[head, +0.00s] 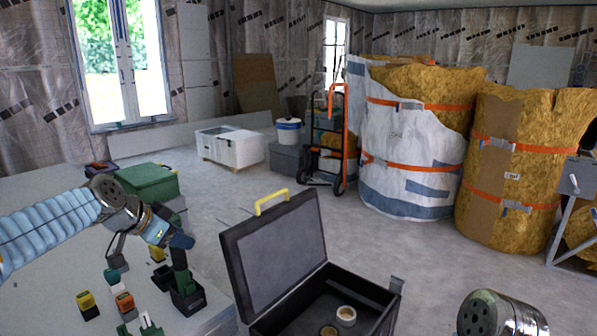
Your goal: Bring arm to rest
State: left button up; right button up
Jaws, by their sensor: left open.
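My left arm comes in from the left over a pale table. My left gripper (148,268) is open, its fingers pointing down over small coloured parts on the table. One finger is close to a dark green holder (187,294); I cannot tell whether they touch. Nothing is clearly held between the fingers. A silver link of my right arm shows at the bottom right; the right gripper is out of view.
An open black case (275,250) with a yellow handle stands right of the table and holds two small rolls. A green box (148,181) sits at the table's far side. A hand truck (343,140) and large wrapped insulation rolls (415,140) stand behind. Grey floor between is clear.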

pick_arm(q)
jog(key=s+d+f+n+g, duration=0.1)
jog(key=s+d+f+n, duration=0.15)
jog(key=f, duration=0.85)
jog(key=s+d+f+n+g, duration=0.15)
jog(key=d+f, duration=0.25)
jog(key=f, duration=0.7)
jog(key=s+d+f+n+g, duration=0.1)
jog(key=s+d+f, duration=0.2)
jog(key=f, duration=0.8)
jog(key=s+d+f+n+g, duration=0.1)
jog(key=s+d+f+n, duration=0.1)
jog(key=s+f, duration=0.5)
jog(key=s+d+f+n+g, duration=0.2)
jog(key=s+f, duration=0.6)
jog(key=s, duration=0.8)
jog(key=shift+s+d+n, duration=0.15)
jog(key=shift+d+n, duration=0.35)
jog(key=shift+d, duration=0.7)
